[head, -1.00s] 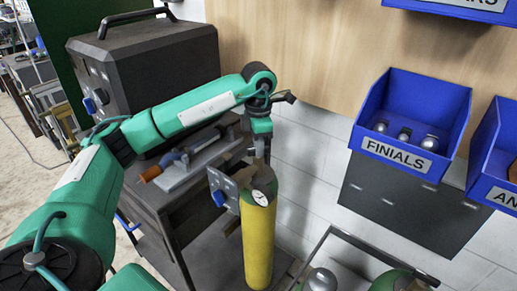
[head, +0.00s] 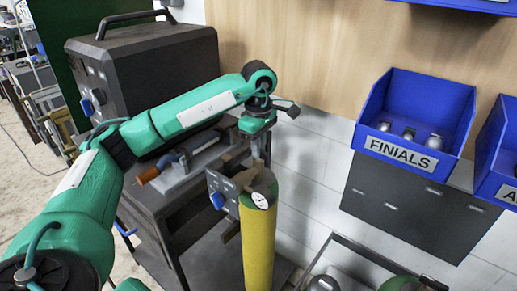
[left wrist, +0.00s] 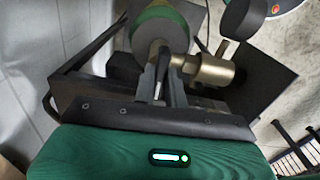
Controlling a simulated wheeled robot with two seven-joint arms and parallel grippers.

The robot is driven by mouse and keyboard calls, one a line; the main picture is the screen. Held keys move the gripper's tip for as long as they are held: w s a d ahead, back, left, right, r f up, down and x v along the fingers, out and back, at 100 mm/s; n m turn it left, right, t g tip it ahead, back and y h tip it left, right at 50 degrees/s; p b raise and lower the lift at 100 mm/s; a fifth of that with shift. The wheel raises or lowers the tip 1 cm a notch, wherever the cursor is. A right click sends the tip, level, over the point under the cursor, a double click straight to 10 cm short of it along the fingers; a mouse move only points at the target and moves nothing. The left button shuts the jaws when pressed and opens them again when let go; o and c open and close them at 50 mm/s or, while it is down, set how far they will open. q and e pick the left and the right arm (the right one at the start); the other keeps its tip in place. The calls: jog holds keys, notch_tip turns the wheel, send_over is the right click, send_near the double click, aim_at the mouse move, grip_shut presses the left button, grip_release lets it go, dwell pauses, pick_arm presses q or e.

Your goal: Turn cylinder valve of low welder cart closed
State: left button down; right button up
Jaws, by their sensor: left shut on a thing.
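The yellow gas cylinder (head: 258,245) with a green shoulder stands upright at the dark welder cart (head: 168,205). A round white gauge (head: 261,200) shows near its top. My left gripper (head: 258,162) points down at the cylinder's top, where the valve is mostly hidden by the fingers. In the left wrist view, the fingers (left wrist: 163,78) are shut on the cylinder valve, in front of the grey round top and green shoulder (left wrist: 160,22). A brass fitting (left wrist: 212,70) lies just right of the fingers. My right gripper is not in view.
A dark welder box (head: 150,70) and a torch with an orange-brown end (head: 148,175) sit on the cart to the left. A panel with a blue knob (head: 217,200) is beside the cylinder. Blue bins, one labelled FINIALS (head: 410,125), hang on the right wall.

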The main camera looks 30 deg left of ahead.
pick_arm(q)
jog(key=shift+r+m, duration=0.15)
jog(key=shift+m, duration=0.35)
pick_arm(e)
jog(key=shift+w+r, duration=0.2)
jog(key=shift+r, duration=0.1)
pick_arm(q)
jog(key=c, duration=1.5)
grip_release()
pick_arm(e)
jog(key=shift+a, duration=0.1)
pick_arm(q)
jog(key=shift+o, duration=0.2)
notch_tip(320, 180, up, 7)
jog(key=shift+f, duration=0.1)
notch_tip(320, 180, up, 7)
jog(key=p, duration=0.1)
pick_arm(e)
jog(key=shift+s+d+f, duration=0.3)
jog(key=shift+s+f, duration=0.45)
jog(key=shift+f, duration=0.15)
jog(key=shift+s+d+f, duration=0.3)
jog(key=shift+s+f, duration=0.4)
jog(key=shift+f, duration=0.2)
pick_arm(q)
jog(key=shift+f, duration=0.1)
